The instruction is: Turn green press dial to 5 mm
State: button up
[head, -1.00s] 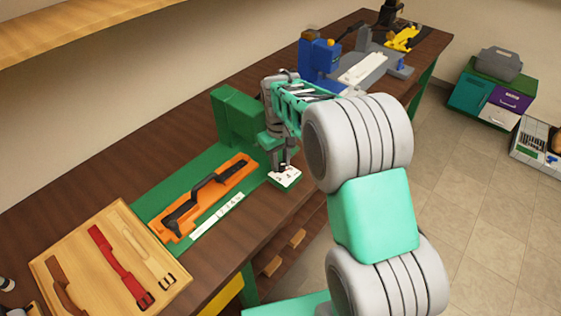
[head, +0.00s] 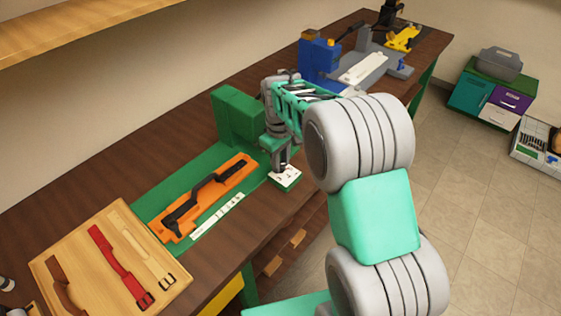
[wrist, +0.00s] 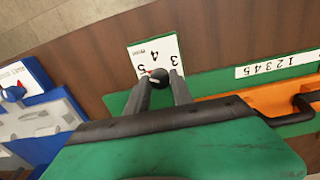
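The green press (head: 238,112) stands on a green base on the bench; its green body (wrist: 180,150) fills the bottom of the wrist view. Its dial is a white plate (wrist: 164,50) printed 3, 4, 5, also seen in the head view (head: 289,179). A round black knob (wrist: 157,79) is at the plate's lower edge. A small red mark beside the knob is close to the 5. My gripper (wrist: 161,80) has a finger on each side of the knob at the plate; whether both fingers touch it is unclear. In the head view my arm partly hides the fingers.
An orange holder (head: 203,199) with a black part lies on the green base, beside a white numbered strip (head: 217,217). A wooden board (head: 75,262) with straps is at front left. A blue press (head: 318,60) and grey fixture stand farther along the bench.

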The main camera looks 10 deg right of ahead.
jog(key=o, duration=0.4)
jog(key=shift+o, duration=0.2)
jog(key=shift+r, duration=0.1)
notch_tip(320, 180, up, 8)
jog(key=shift+s+a+f+b, duration=0.1)
jog(key=shift+f+b, duration=0.05)
jog(key=shift+b, duration=0.35)
